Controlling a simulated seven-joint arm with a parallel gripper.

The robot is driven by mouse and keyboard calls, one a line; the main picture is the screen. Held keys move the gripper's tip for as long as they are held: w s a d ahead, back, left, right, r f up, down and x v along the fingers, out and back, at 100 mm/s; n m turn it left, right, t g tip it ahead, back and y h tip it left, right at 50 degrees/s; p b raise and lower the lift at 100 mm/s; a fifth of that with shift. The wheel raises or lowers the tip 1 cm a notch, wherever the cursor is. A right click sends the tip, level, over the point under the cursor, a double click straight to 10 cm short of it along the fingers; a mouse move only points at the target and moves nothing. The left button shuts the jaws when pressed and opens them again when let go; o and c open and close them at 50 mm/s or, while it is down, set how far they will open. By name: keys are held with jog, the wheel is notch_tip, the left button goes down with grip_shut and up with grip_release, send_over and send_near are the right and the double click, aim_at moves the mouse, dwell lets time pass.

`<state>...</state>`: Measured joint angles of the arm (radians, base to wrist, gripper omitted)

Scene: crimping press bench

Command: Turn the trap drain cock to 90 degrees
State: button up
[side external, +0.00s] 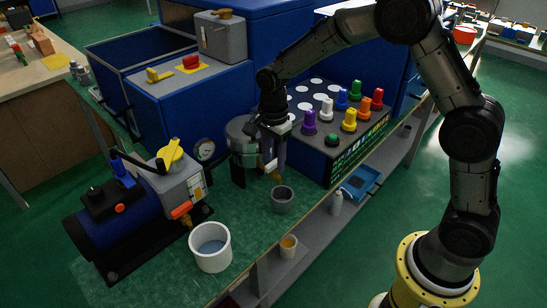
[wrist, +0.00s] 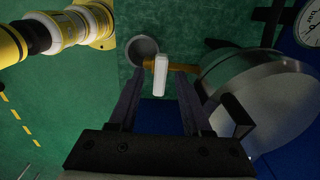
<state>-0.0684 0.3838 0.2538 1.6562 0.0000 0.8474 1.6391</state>
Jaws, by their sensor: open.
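The trap drain cock is a brass stem (wrist: 184,67) with a pale flat lever (wrist: 161,82), seen in the wrist view. The stem comes out of the side of the grey metal trap (wrist: 262,95). My gripper (wrist: 157,84) is open, with one finger on each side of the lever; I cannot tell whether either finger touches it. In the side external view the trap (side external: 243,141) stands at the bench's middle, and my gripper (side external: 273,160) points down beside its right side. There the cock is mostly hidden by my fingers.
A grey cup (side external: 283,200) stands just below the cock. A white pail (side external: 210,247) is on the bench front. A blue compressor (side external: 107,214) stands to the left, a round gauge (side external: 205,150) behind, and a panel of coloured knobs (side external: 330,125) close on the right.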

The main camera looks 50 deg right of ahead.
grip_shut()
dwell(0.4)
jog(key=n, duration=0.4)
jog(key=shift+n, duration=0.4)
jog(key=n, duration=0.4)
jog(key=shift+r+n, duration=0.1)
jog(key=shift+n, duration=0.2)
jog(key=n, duration=0.4)
jog(key=shift+n, duration=2.2)
grip_release()
